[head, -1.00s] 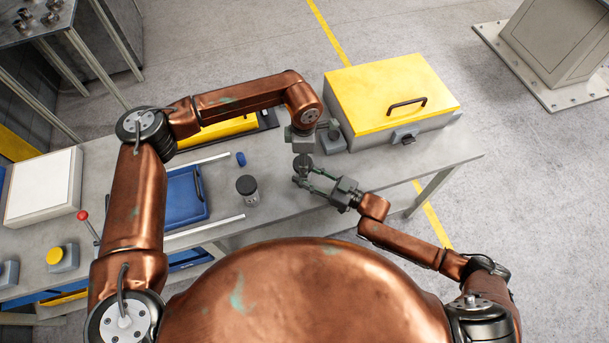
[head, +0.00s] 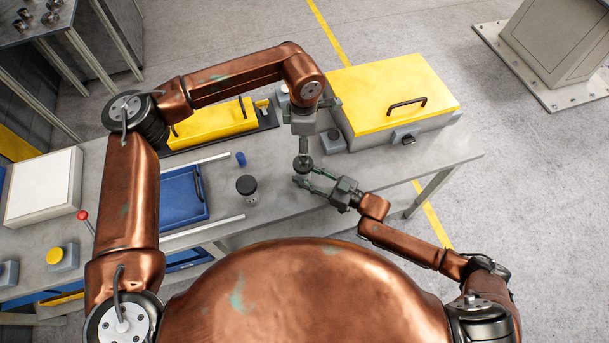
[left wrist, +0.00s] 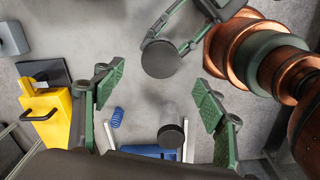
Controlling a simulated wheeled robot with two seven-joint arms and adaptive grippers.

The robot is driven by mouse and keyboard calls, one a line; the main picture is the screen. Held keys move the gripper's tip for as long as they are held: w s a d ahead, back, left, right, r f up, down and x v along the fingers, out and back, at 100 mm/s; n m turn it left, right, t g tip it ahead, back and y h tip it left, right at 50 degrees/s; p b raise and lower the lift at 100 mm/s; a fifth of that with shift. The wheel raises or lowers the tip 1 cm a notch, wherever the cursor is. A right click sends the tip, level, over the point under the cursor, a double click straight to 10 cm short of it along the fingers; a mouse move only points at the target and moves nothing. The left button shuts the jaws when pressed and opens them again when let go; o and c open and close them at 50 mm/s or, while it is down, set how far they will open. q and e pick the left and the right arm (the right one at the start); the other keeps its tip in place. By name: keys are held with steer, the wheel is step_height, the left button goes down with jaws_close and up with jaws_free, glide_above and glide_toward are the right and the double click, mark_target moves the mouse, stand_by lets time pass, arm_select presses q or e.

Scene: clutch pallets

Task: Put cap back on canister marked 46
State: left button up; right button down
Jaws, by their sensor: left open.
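A dark round top (head: 303,162), apparently a cap on a canister, is at my right gripper (head: 309,181). It also shows in the left wrist view (left wrist: 160,59), between the right gripper's green fingers; the body beneath is mostly hidden. The right gripper seems closed around it. My left gripper (head: 303,143) hangs just above that top, apart from it. In the left wrist view its green-padded jaws (left wrist: 158,97) are wide open and empty. A second canister (head: 248,189) with a clear body and black cap stands on the bench to the left (left wrist: 172,136). No number is readable.
A yellow-lidded grey box (head: 385,88) stands behind on the right. A yellow case (head: 215,124) lies behind on the left. A blue tray (head: 181,200), a small blue item (head: 240,159) and a white panel (head: 42,187) are farther left. Bench room is clear around the standing canister.

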arm_select(q)
step_height(320, 180, up, 4)
steer(key=shift+f, duration=0.1)
arm_select(e)
steer(key=c, duration=1.2)
jaws_free()
steer(key=v, duration=1.2)
